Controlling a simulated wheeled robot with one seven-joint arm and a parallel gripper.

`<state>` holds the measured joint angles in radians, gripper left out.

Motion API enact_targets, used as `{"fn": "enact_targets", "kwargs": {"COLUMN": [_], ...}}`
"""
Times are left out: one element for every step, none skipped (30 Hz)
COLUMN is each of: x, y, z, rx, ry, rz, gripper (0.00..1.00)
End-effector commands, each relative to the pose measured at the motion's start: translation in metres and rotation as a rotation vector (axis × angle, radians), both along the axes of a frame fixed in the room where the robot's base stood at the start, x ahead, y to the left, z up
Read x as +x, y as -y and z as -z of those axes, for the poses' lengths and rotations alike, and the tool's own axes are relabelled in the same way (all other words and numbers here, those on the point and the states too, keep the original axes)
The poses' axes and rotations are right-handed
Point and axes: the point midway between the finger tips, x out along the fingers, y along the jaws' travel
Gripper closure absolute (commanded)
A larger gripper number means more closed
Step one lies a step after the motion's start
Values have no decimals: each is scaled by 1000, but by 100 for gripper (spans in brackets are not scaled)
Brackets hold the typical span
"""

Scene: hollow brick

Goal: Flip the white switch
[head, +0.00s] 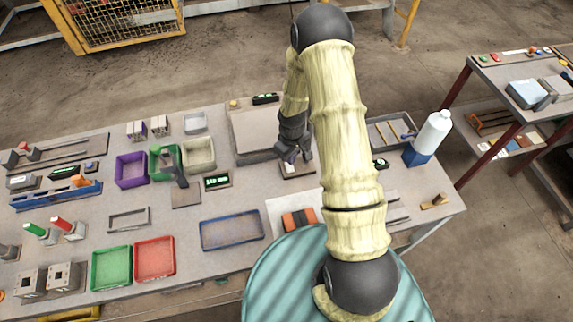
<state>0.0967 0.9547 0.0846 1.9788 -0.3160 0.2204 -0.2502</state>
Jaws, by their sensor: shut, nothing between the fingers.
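My gripper (292,158) is shut and empty, pointing down at a small flat plate (298,171) right of the middle of the table. The plate has a pale patch on its top. The white switch cannot be made out clearly; the pale part on this plate may be it, but my gripper covers much of it. I cannot tell whether the fingertips touch the plate or hover just above it.
A large grey panel (250,128) lies left of my gripper. A tray with slats (390,130) and a white bottle (433,132) on a blue base stand to the right. Purple (130,170), green (111,268) and red (154,258) bins lie to the left.

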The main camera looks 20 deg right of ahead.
Motion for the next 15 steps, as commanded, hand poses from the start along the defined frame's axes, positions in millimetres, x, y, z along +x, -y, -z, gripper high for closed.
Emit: {"fn": "enact_targets", "kwargs": {"x": [0,0,0,0,1,1,1,1,1,1,1,1,1,0,0], "y": [0,0,-1,-2,-3,-4,-5,-5,-6,-7,-7,-8,-8,-8,-9], "z": [-6,-8,-11,-13,-15,-17,-19,-21,-24,-25,-27,-28,-29,-29,-29], "rx": [-1,-1,-2,-2,-2,-2,-2,-2,-2,-2,-2,-2,-2,-1,-1], "ry": [0,0,1,1,1,1,1,1,1,1,1,1,1,1,1], "rz": [0,-2,-3,-5,-7,-9,-10,-12,-13,-14,-15,-16,-17,-18,-18], "gripper": [100,100,100,100,100,100,100,100,100,100,100,100,100,100,100]}}
